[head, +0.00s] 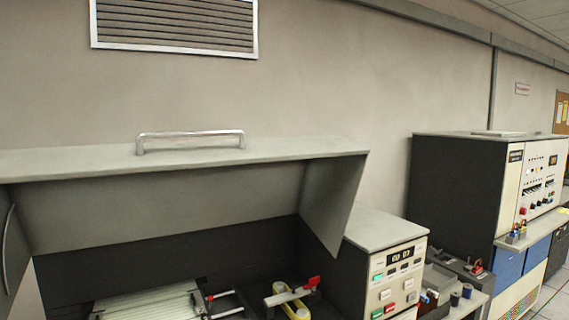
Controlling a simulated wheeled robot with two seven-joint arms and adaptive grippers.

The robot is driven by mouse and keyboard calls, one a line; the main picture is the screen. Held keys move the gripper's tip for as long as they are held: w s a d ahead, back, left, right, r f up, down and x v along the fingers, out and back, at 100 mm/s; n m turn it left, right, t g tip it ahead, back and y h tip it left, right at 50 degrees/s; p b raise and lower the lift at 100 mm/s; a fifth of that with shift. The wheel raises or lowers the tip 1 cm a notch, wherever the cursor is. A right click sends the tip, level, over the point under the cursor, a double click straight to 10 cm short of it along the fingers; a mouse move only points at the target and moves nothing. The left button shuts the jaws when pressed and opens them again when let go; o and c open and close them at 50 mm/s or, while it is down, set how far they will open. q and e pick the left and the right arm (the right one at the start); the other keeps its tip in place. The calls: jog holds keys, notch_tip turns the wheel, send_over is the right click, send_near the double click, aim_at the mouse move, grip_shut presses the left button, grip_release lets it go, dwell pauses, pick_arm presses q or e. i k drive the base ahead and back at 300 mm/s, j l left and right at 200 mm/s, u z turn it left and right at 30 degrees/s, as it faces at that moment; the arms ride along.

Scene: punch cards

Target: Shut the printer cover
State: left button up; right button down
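The printer cover (180,163) is a grey hood that stands raised and open in the head view, at the left and centre. A metal bar handle (190,136) sits on its upper front edge. Below the cover the dark inside of the printer (150,262) shows, with a white ribbed paper stack (150,301) and a red-tipped lever (308,284) near the bottom edge. The lower part of the printer is cut off by the frame. Neither of my grippers is in view.
A control panel with a display and coloured buttons (398,270) stands just right of the cover. A larger dark and cream cabinet (460,185) stands further right. A wall vent (175,25) is above. The space above the cover is clear.

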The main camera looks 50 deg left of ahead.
aim_at(53, 200)
jog(key=u, duration=2.1)
